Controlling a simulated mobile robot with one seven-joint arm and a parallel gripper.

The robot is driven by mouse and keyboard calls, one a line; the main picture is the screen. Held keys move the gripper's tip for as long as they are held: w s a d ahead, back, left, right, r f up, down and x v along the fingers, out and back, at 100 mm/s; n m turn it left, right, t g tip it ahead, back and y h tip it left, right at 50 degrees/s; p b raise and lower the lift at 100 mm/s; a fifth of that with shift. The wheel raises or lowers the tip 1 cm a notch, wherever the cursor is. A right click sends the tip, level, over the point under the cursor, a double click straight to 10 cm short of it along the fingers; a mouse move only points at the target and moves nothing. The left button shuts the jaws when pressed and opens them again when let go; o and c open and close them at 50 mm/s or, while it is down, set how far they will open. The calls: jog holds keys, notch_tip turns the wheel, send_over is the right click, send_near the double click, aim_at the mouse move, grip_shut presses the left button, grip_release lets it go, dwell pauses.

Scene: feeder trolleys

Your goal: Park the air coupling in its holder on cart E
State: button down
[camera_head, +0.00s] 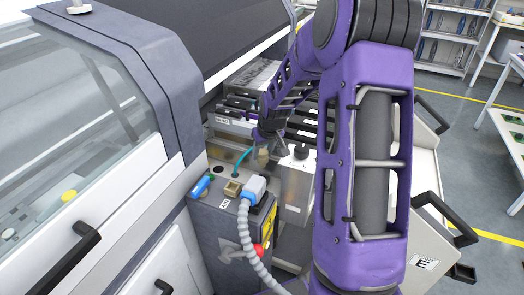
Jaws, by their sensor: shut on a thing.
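My gripper (262,138) is at the far end of my purple arm, low over the feeder end of cart E. It is shut on the air coupling, which is mostly hidden by the fingers. A thin teal air hose (240,157) curves up to the gripper from the grey post below. A small beige piece (263,157) shows just under the fingers; I cannot tell whether it is the holder or touches the coupling. Cart E (425,215) is white, with a label "E" at its lower right; my arm hides much of it.
The grey and yellow post (228,235) carries a blue fitting (203,187), a beige socket (232,188) and a light-blue plug (253,188) with a ribbed grey hose. A metal box (297,185) with a black knob stands close right. The machine cover (130,60) bounds the left.

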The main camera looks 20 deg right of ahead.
aim_at(264, 166)
jog(key=shift+f+b, duration=1.35)
jog(key=shift+f, duration=1)
jog(key=shift+f, duration=1.2)
jog(key=shift+c, duration=1.7)
grip_release()
jog(key=shift+s, duration=0.1)
